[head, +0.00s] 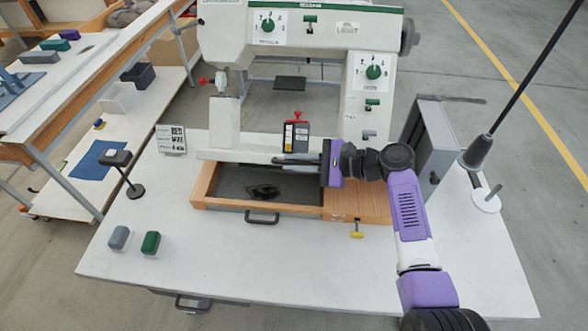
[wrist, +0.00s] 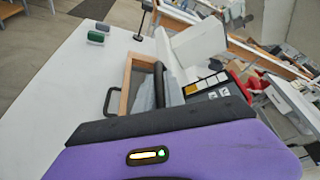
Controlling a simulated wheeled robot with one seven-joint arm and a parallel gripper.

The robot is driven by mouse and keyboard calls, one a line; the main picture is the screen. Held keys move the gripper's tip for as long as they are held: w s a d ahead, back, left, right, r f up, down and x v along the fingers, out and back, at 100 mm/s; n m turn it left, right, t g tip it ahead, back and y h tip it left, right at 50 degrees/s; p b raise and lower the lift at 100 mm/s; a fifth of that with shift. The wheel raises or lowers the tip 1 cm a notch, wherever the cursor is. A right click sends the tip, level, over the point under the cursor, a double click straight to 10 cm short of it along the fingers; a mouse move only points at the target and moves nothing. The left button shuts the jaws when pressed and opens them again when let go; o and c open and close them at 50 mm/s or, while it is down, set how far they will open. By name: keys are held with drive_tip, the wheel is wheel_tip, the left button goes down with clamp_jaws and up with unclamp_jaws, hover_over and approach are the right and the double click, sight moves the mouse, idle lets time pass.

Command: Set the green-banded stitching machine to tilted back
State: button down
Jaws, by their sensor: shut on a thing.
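The green-banded stitching machine (head: 318,20) stands at the back of the white table, with dials on its pale body. Its white bed (head: 235,155) has its front edge above the open wooden base (head: 200,190), so the base's grey inside and a dark part (head: 264,191) in it show. I cannot tell the exact tilt. My gripper (head: 290,160) reaches in from the right, its dark fingers shut at the bed's front edge. In the wrist view the pale bed (wrist: 198,42) slants up beside the wooden frame (wrist: 126,82); the grip point is partly hidden.
A black box with a red top (head: 296,135) is close behind my fingers. A grey block (head: 119,237) and a green block (head: 151,243) lie at the front left. A small black stand (head: 135,188) is left of the base, and a thread stand (head: 486,198) is right.

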drive_tip(key=shift+s+f, duration=0.15)
drive_tip(key=shift+f, duration=0.25)
drive_tip(key=c, duration=1.7)
unclamp_jaws()
drive_tip(key=shift+d+r, duration=0.1)
drive_tip(key=shift+r, duration=0.1)
drive_tip(key=b+v, duration=0.1)
drive_tip(key=v, duration=0.6)
drive_tip(key=shift+d, duration=0.25)
drive_tip(key=shift+s, duration=0.1)
